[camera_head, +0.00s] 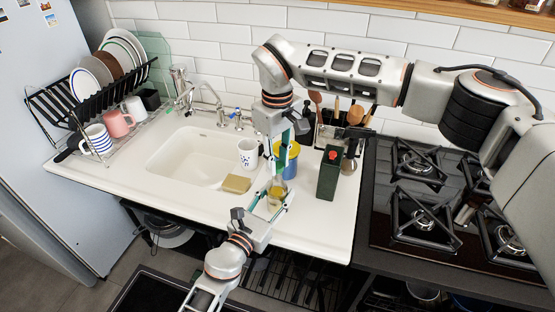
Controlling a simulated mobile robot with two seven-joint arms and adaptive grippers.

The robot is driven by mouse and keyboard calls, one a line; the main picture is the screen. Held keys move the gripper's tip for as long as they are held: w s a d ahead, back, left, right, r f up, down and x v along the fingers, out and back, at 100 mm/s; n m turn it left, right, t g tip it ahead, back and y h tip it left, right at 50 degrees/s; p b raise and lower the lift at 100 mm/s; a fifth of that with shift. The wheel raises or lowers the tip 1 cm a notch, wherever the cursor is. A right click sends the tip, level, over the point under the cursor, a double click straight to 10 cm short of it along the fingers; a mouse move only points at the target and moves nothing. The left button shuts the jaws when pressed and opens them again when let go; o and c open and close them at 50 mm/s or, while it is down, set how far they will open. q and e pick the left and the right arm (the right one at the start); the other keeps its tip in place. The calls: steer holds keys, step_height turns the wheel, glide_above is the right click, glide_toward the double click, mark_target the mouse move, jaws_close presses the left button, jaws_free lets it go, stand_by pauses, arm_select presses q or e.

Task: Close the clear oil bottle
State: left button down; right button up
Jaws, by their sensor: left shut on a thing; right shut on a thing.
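The clear oil bottle (277,194), with yellow oil inside, is upright near the front edge of the counter, right of the sink. My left gripper (272,204) comes from below and is shut around the bottle's body. My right gripper (278,164) comes down from above and is shut at the bottle's top. Its fingers hide the cap, so I cannot tell whether the cap is seated on the neck.
A blue and yellow container (291,168) is just behind. The gas hob (385,222) lies right.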

steer(key=shift+m, duration=0.7)
steer(key=o, duration=0.7)
steer(key=shift+r, duration=0.1)
steer(key=shift+r, duration=2.15)
steer(key=shift+n, duration=0.3)
steer(key=shift+c, duration=0.5)
